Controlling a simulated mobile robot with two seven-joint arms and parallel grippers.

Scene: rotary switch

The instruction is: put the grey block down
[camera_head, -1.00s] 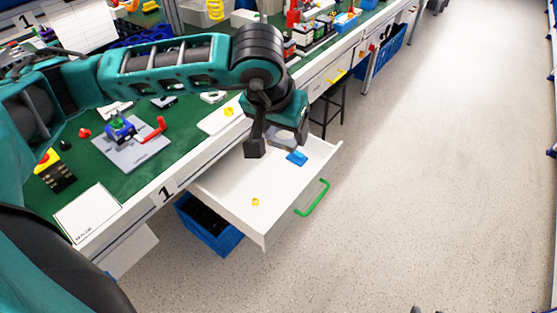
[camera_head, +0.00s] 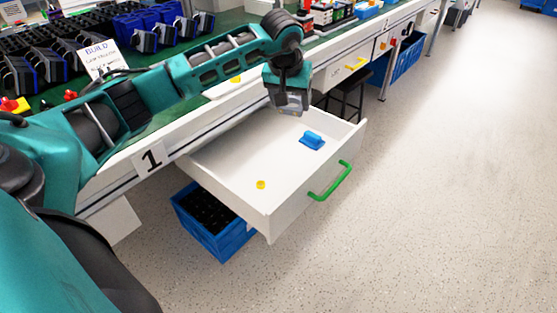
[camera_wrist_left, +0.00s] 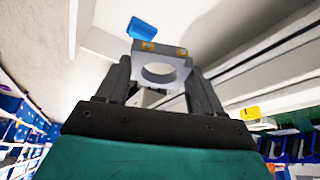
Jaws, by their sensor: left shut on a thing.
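My left gripper (camera_head: 289,108) is over the back part of the open white drawer (camera_head: 230,165), close to the workbench edge. In the left wrist view its two dark fingers (camera_wrist_left: 160,82) are shut on the grey block (camera_wrist_left: 172,55), a pale grey piece with a round hole. In the head view the block is mostly hidden by the gripper. I cannot tell whether the block touches the drawer floor. My right gripper is not in view.
A blue block (camera_head: 312,140) and a small yellow ring (camera_head: 261,184) lie in the drawer, with bare floor between them. The drawer has a green handle (camera_head: 330,181). A blue crate (camera_head: 213,220) stands below it. The green-topped workbench (camera_head: 232,20) runs behind.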

